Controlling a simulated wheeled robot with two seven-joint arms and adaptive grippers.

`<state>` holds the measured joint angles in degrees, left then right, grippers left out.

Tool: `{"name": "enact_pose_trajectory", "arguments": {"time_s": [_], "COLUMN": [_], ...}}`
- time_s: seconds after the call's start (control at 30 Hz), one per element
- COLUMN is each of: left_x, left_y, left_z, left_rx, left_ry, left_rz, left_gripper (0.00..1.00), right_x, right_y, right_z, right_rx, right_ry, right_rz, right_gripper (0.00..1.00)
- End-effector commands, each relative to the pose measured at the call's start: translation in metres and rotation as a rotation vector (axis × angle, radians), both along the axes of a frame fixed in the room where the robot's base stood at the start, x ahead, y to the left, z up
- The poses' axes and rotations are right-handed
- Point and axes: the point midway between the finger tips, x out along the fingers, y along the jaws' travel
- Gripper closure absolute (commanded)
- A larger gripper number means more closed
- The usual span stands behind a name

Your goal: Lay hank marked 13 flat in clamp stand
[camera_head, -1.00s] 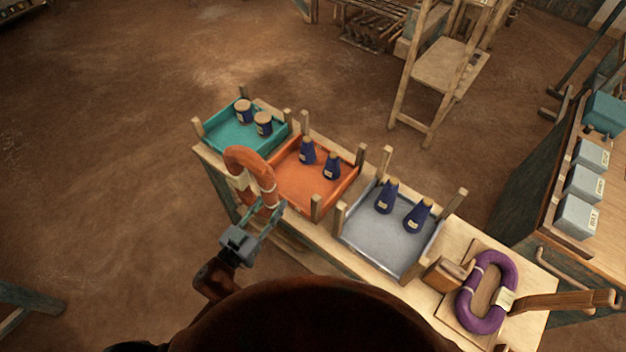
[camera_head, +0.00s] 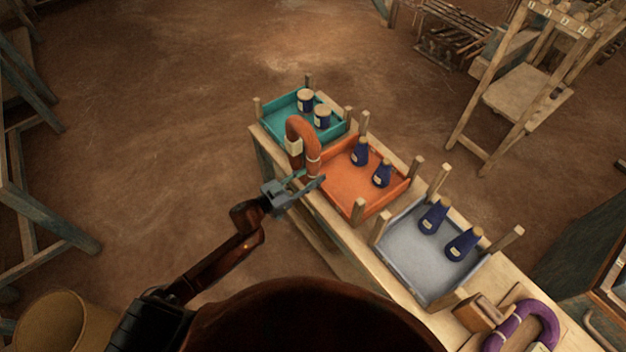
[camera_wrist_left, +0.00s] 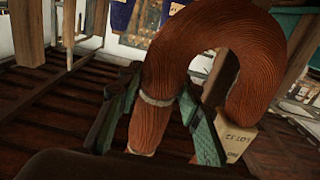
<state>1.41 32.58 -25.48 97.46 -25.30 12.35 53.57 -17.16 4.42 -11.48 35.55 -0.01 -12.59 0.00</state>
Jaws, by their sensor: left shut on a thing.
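My left gripper (camera_head: 308,184) is shut on a rust-orange hank (camera_head: 302,136), holding it upright by its lower end beside the teal and orange trays. In the left wrist view the hank (camera_wrist_left: 205,45) arches up between the green-grey fingers (camera_wrist_left: 155,100). A pale tag (camera_wrist_left: 238,137) on it carries lettering that I cannot read surely. A purple hank (camera_head: 541,314) lies flat on a wooden board at the lower right, partly cut off, beside a brown wooden block (camera_head: 481,312). I cannot tell which fixture is the clamp stand. My right gripper is not in view.
The bench has a teal tray (camera_head: 283,121), an orange tray (camera_head: 349,196) and a grey tray (camera_head: 415,268). Each holds blue cones or spools and has wooden corner posts. A chair-like wooden frame (camera_head: 520,95) stands behind. Floor left of the bench is open.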

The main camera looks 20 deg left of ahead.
Motion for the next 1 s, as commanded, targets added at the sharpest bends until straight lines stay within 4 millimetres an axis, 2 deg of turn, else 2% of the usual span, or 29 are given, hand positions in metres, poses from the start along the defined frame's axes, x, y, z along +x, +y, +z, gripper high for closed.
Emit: {"name": "enact_pose_trajectory", "arguments": {"time_s": [0.23,0.43,0.83,0.87,1.0], "left_x": [0.011,0.010,0.010,0.010,0.010], "left_y": [0.004,0.004,0.003,0.003,0.003], "left_z": [-0.013,-0.041,-0.046,-0.046,-0.046], "left_rx": [-0.001,-0.002,0.000,0.001,0.001], "left_ry": [-0.002,0.000,-0.001,-0.001,-0.001], "left_rz": [0.000,0.000,-0.001,-0.001,-0.001], "left_gripper": [0.95,0.95,0.95,0.65,0.55], "right_x": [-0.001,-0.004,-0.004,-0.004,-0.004], "right_y": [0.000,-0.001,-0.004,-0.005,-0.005], "right_z": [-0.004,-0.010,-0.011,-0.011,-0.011], "right_rx": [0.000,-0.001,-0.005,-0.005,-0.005], "right_ry": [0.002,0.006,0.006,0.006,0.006], "right_rz": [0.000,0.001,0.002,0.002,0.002], "right_gripper": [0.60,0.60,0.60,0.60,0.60]}}
